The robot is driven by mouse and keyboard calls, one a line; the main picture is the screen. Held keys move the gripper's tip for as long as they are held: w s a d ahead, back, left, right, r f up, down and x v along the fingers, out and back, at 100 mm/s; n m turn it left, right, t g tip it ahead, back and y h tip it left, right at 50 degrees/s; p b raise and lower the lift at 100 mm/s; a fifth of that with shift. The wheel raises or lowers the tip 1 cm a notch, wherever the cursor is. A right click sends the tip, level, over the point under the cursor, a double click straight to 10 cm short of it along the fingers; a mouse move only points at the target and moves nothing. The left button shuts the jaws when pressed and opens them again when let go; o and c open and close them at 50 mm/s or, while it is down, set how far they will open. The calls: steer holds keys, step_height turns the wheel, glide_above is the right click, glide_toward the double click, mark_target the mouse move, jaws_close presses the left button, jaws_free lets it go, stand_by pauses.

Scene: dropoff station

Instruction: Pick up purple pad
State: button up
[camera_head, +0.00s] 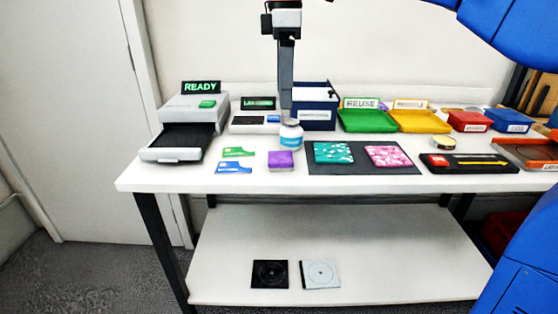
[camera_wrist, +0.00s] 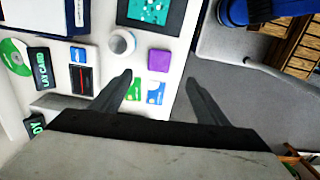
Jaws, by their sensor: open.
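The purple pad (camera_head: 281,160) is a small square block lying flat near the front edge of the white table (camera_head: 240,182). It also shows in the wrist view (camera_wrist: 159,60), just beyond my fingertips and between their lines. My gripper (camera_wrist: 158,77) is open and empty, with its two dark fingers spread apart. It is apart from the pad; its height above the table is hard to tell. I cannot make out my gripper in the head view.
A white jar (camera_head: 291,136) stands just behind the pad. Green (camera_head: 238,152) and blue cards (camera_head: 234,167) lie left of it. A dark mat (camera_head: 365,168) with teal and pink squares lies to the right. Trays line the back. A lower shelf (camera_head: 400,262) holds two disc cases.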

glide_above(280, 156)
steer(key=f, duration=1)
steer(key=shift+d+f, duration=0.15)
steer(key=shift+d, duration=0.25)
steer(key=shift+a+f, duration=0.2)
steer(key=shift+f, duration=1.2)
steer(key=shift+a+f, duration=0.2)
steer(key=shift+f, duration=1.15)
steer(key=shift+c, duration=0.4)
steer(key=c, duration=1.1)
steer(key=shift+o, duration=0.2)
steer(key=shift+r, duration=0.15)
step_height(280, 156, up, 10)
